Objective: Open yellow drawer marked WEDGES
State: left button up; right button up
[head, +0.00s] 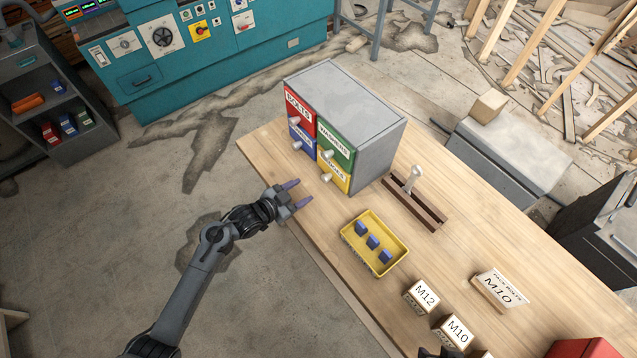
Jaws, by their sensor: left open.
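The grey cabinet (361,109) stands on the wooden bench with four coloured drawer fronts, all looking shut. The yellow drawer (342,182) is at the lower right of its front. Its label is partly hidden by its pale knob (327,178), with only the ending legible. My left gripper (304,191) is open and empty, in front of the cabinet near the bench edge. Its fingers point toward the yellow drawer, a short gap from the knob. A dark shape at the bottom edge, beside the M10 block, may be part of my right gripper (441,352); its jaws cannot be made out.
The red BOLTS drawer (299,113), green WASHERS drawer (333,143) and blue drawer (302,139) surround the yellow one. A yellow tray (350,241) with blue pieces lies nearby. A dark rail with an upright pale handle (413,179) is right of the cabinet. M12 (424,297) and M10 blocks stand nearer.

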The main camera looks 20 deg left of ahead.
aim_at(323, 180)
pick_arm(q)
jog(key=b+x, duration=0.1)
jog(key=x, duration=0.7)
jog(key=shift+w+d+f, duration=0.1)
jog(key=shift+w, duration=0.2)
jog(key=shift+c, duration=0.3)
grip_shut()
